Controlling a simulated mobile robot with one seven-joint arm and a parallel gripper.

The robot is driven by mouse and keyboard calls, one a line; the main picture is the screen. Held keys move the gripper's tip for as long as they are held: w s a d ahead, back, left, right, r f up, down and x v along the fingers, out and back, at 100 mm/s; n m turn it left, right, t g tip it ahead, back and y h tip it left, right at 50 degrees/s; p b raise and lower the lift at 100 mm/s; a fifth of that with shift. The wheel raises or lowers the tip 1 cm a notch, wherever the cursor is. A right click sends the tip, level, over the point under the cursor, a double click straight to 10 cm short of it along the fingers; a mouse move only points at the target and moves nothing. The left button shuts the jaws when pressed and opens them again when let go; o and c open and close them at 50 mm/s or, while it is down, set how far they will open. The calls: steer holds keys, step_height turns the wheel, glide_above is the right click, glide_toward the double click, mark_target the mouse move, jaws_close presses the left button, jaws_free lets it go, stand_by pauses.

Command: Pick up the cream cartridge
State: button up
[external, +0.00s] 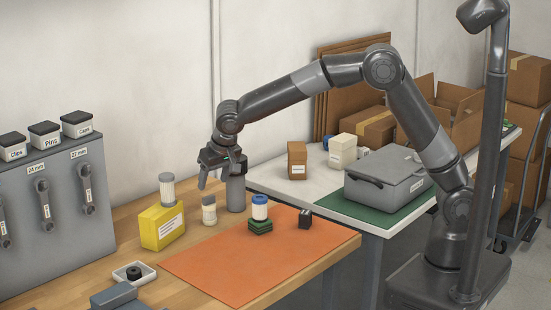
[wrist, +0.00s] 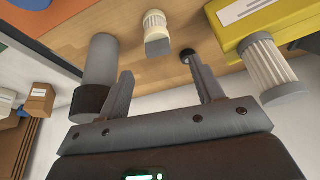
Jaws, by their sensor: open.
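The cream cartridge (external: 209,202) stands on the wooden table between the yellow box and a grey cylinder, with a grey piece at one end. In the wrist view the cream cartridge (wrist: 155,22) is near the top centre, beyond the fingertips. My gripper (external: 211,182) is above the table, close to the cartridge and a little higher. In the wrist view my gripper (wrist: 160,72) has its fingers apart, with nothing between them. The cartridge appears not to be touched.
A grey cylinder (external: 236,193) stands just right of the cartridge. The yellow box (external: 161,228) on the left carries a grey-white cartridge (external: 167,187). A small black block (external: 305,219) is farther right.

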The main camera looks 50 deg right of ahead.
mark_target(210, 199)
steer(key=x, duration=1)
steer(key=shift+s+d+f, duration=0.1)
steer(key=shift+s, duration=0.1)
steer(key=c, duration=1.1)
